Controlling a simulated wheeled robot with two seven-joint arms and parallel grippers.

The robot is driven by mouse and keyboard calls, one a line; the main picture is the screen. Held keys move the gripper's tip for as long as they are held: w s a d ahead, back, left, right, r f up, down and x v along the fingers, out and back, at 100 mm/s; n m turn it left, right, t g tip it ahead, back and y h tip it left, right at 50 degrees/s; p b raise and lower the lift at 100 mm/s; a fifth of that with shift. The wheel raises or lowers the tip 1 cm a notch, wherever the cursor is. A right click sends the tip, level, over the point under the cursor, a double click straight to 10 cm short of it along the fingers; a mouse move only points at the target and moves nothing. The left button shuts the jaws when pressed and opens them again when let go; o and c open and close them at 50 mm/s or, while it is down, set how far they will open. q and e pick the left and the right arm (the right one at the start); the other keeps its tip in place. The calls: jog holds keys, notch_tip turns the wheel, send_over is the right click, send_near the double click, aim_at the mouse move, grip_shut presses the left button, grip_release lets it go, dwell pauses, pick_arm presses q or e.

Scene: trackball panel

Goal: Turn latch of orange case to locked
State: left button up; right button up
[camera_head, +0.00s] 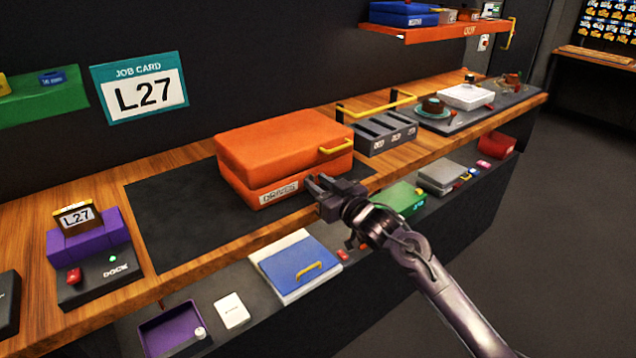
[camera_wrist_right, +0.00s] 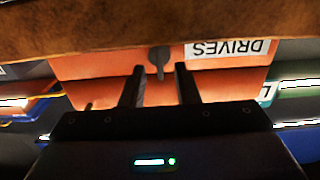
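The orange case (camera_head: 270,150) lies closed on a dark mat, with a yellow handle (camera_head: 337,146) and a DRIVES label (camera_head: 279,192) on its front. My right gripper (camera_head: 318,184) is at the case's front, right of the label. In the right wrist view, where the label is upside down, a small dark latch (camera_wrist_right: 159,60) shows on the orange front. The two fingers of the gripper (camera_wrist_right: 160,78) are apart, with the latch in line with the gap between them. I cannot tell whether they touch it. The head view does not show the latch clearly. My left gripper is out of view.
A grey slotted rack (camera_head: 383,135) stands right of the case. A dock with a purple block (camera_head: 88,242) stands at the left. Below the counter's wooden front edge, a lower shelf holds a blue case (camera_head: 297,265) and a green one (camera_head: 403,200).

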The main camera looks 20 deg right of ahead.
jog(key=shift+w+a, duration=0.1)
jog(key=shift+w, duration=0.15)
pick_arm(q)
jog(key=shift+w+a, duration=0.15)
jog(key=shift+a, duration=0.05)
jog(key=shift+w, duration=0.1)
pick_arm(e)
grip_shut()
